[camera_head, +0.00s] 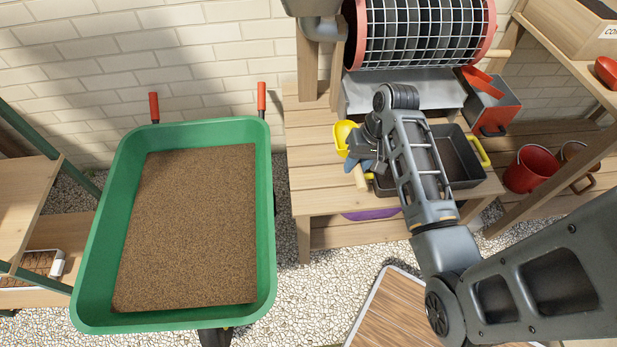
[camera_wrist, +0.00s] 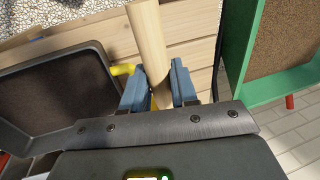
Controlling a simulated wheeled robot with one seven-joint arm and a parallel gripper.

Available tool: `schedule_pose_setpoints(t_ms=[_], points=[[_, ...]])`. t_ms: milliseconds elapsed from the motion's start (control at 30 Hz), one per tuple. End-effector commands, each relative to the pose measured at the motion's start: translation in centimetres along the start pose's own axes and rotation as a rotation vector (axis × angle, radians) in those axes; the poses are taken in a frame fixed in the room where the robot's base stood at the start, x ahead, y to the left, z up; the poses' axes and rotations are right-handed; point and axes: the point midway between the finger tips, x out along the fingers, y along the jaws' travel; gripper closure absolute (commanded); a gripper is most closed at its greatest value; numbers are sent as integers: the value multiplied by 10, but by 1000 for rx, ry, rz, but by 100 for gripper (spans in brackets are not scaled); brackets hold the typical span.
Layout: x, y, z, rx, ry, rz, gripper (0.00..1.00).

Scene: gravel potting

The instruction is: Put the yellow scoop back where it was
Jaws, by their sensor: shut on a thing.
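The yellow scoop (camera_head: 344,136) shows beside my gripper (camera_head: 364,164), over the left part of the wooden bench (camera_head: 310,185). Its pale wooden handle (camera_head: 361,178) sticks out on the near side of my gripper. In the wrist view the wooden handle (camera_wrist: 148,38) lies between the two blue fingers of my gripper (camera_wrist: 160,85), which is shut on it. The scoop's bowl is mostly hidden in that view. I cannot tell whether the scoop touches the bench.
A dark tray (camera_head: 466,184) with yellow handles stands right of my gripper; it also shows in the wrist view (camera_wrist: 100,75). A green wheelbarrow (camera_head: 265,220) of brown soil stands left. A mesh drum (camera_head: 425,35) is behind.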

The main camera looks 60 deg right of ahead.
Motion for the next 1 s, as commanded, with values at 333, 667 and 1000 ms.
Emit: schedule_pose_setpoints(t_ms=[333,667,1000], points=[[40,-31,5,4,1,-1,100],[88,-82,5,7,3,-2,100],[119,-84,7,12,1,0,100]])
